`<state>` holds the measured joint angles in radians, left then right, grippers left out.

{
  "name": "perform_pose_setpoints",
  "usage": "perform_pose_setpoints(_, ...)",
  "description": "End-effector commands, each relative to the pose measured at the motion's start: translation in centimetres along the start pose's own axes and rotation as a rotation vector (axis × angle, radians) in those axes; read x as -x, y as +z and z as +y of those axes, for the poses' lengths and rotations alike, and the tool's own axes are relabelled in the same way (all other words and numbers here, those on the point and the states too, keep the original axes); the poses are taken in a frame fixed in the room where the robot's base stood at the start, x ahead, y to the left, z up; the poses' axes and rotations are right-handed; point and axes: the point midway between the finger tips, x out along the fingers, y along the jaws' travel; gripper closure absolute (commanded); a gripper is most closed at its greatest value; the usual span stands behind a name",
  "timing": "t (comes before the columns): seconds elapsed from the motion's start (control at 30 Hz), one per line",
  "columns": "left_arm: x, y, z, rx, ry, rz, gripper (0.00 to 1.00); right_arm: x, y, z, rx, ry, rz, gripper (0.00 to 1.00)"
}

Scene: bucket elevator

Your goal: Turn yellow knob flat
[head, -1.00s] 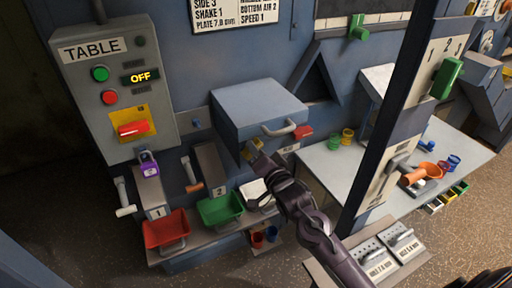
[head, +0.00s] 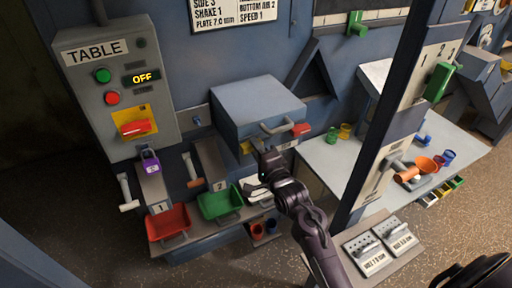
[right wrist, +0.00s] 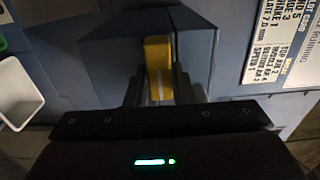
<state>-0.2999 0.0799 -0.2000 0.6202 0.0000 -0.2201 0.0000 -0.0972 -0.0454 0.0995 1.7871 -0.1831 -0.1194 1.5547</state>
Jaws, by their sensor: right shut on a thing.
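The yellow knob (head: 246,147) sits below the grey-blue hooded box, mostly hidden by my right gripper (head: 259,150) in the head view. In the right wrist view the knob (right wrist: 158,55) is a yellow bar, its long side running up and down the picture between two dark fingers. My right gripper is shut on it. Whether the knob lies flat is hard to tell from the head view. My left gripper is not in view.
The grey-blue box (head: 258,105) with a handle is just above my right gripper. Red (head: 168,223) and green (head: 220,203) trays stand below left. A dark post (head: 385,130) rises at right.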

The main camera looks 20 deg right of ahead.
Motion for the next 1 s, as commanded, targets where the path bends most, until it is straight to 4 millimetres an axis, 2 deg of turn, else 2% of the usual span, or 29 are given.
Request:
perform_pose_setpoints(0.5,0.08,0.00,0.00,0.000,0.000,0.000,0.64,-0.01,-0.01,0.03,-0.020,0.000,0.001,1.00)
perform_pose_setpoints(0.53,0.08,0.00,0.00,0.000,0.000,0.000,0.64,-0.01,-0.01,0.03,-0.020,0.000,0.001,0.76)
perform_pose_setpoints(0.67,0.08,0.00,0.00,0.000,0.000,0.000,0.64,-0.01,-0.01,0.03,-0.019,0.000,0.000,0.59)
perform_pose_setpoints(0.7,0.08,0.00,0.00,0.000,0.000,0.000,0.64,-0.01,-0.01,0.03,-0.019,0.000,0.000,0.56)
perform_pose_setpoints(1.0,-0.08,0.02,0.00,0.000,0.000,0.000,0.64,0.26,0.00,0.15,-0.018,0.001,0.000,0.56)
